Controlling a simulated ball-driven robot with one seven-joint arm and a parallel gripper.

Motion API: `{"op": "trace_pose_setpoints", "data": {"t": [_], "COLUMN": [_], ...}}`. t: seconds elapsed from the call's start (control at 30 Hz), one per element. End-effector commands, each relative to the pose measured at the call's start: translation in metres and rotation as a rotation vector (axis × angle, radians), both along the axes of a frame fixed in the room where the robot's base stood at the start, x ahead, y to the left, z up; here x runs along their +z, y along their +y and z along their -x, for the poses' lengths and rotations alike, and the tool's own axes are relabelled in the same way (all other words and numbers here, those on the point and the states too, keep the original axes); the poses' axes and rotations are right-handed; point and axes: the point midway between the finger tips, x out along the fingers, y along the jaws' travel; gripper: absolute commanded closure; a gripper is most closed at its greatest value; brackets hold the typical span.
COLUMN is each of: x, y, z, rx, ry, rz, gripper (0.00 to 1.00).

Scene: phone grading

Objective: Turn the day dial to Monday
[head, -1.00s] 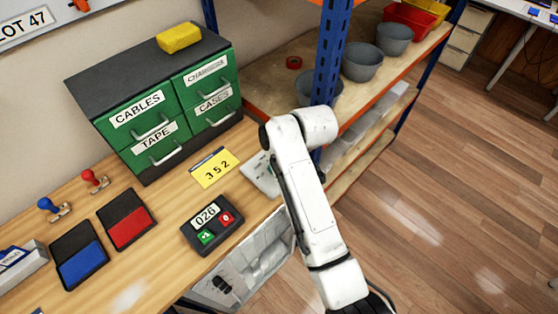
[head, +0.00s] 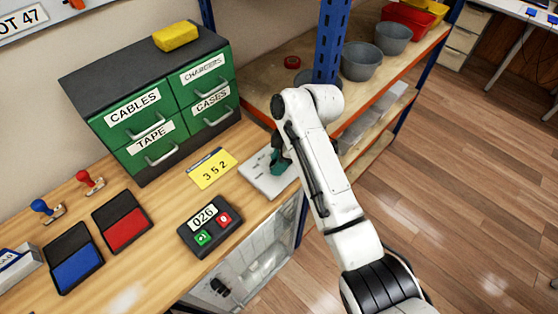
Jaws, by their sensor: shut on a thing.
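A pale grey plate (head: 262,183) with small markings lies at the right edge of the wooden bench, partly covered by my white arm. It looks like the base of the day dial. My gripper (head: 279,166), a small dark teal shape, points down over the plate's upper right part. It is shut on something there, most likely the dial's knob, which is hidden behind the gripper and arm. The day that the dial points to cannot be read.
Green drawers (head: 150,120) stand behind. A blue shelf post (head: 328,45) rises close beside my arm. Stamps and ink pads lie left.

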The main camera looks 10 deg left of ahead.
Motion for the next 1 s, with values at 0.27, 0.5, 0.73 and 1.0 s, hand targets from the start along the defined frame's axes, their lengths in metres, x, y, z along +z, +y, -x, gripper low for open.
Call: {"op": "trace_pose_setpoints", "data": {"t": [0.27, 0.5, 0.73, 1.0], "x": [0.0006, 0.0006, 0.0004, 0.0003], "y": [0.0005, 0.0006, 0.0004, 0.0001], "z": [-0.0008, -0.0007, -0.0005, -0.0003], "rx": [0.022, 0.021, 0.021, 0.02], "ry": [-0.002, -0.003, -0.001, -0.001], "rz": [0.0, 0.0, 0.0, 0.0], "gripper": [0.95, 0.95, 0.45, 0.4]}}
